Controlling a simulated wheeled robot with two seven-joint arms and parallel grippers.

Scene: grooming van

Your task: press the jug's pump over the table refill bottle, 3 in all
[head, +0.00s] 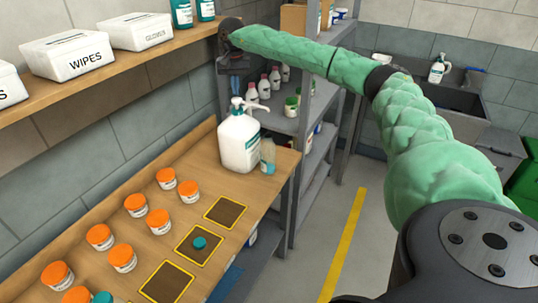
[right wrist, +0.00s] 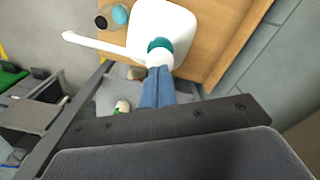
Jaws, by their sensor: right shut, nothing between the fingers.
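The white jug (head: 239,146) stands upright at the far end of the wooden table. Its white pump (head: 238,104) has a spout pointing right, over the small refill bottle (head: 267,155) beside it. In the right wrist view the jug (right wrist: 178,22), the pump's long spout (right wrist: 98,46) and the teal collar (right wrist: 160,46) show, with the bottle (right wrist: 102,21) near the spout. My right gripper (head: 235,88) is shut and empty, just above the pump head; its blue fingers (right wrist: 157,86) point at it. Whether they touch, I cannot tell. My left gripper is out of view.
Several orange-lidded jars (head: 158,221) stand on the table, left of three yellow-edged dark squares (head: 225,211). A teal cap (head: 200,243) lies on the middle square. A wall shelf (head: 110,68) holds white boxes. A grey rack (head: 318,100) stands behind the table.

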